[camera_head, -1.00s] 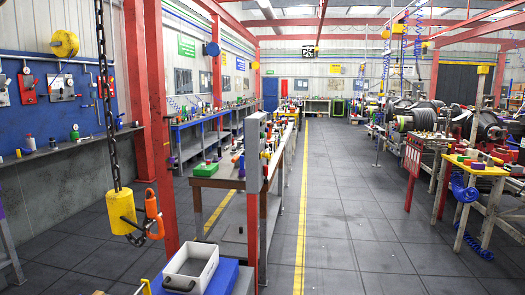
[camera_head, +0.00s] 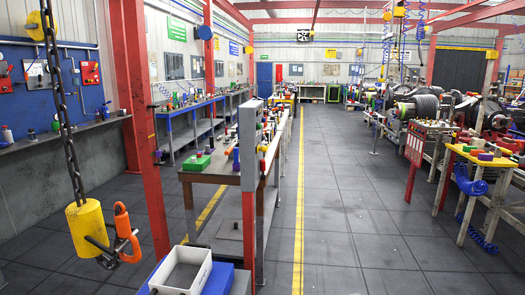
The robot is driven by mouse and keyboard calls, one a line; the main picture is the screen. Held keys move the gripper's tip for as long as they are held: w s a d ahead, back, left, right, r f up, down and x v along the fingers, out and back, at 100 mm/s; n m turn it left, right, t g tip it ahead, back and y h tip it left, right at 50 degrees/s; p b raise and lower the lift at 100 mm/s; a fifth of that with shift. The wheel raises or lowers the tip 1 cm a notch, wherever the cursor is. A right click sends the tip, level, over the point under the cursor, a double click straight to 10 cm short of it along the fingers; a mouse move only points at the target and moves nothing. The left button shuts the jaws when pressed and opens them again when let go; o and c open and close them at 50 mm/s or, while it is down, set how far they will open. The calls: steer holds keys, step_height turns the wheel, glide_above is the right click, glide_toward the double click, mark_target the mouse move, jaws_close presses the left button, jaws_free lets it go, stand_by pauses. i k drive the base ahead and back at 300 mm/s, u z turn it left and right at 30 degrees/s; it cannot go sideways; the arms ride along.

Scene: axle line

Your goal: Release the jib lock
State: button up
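A yellow hoist block (camera_head: 86,230) hangs on a dark chain (camera_head: 64,120) at the left of the head view. A metal hook (camera_head: 108,256) shows under it, and an orange clamp-like part (camera_head: 126,230) sits at its right side. I cannot tell which part in view is the jib lock. A red post (camera_head: 146,130) stands just right of the chain. My gripper is not in view.
A white open box (camera_head: 181,274) sits on a blue surface at the bottom. A workbench (camera_head: 208,176) with small parts stands behind it. The floor (camera_head: 345,200) right of the yellow line is clear. A yellow-topped table (camera_head: 484,158) stands at the right.

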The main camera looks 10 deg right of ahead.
mark_target(264, 149)
steer(key=z, duration=0.5)
steer(key=i, duration=2.6)
steer(key=u, duration=3.3)
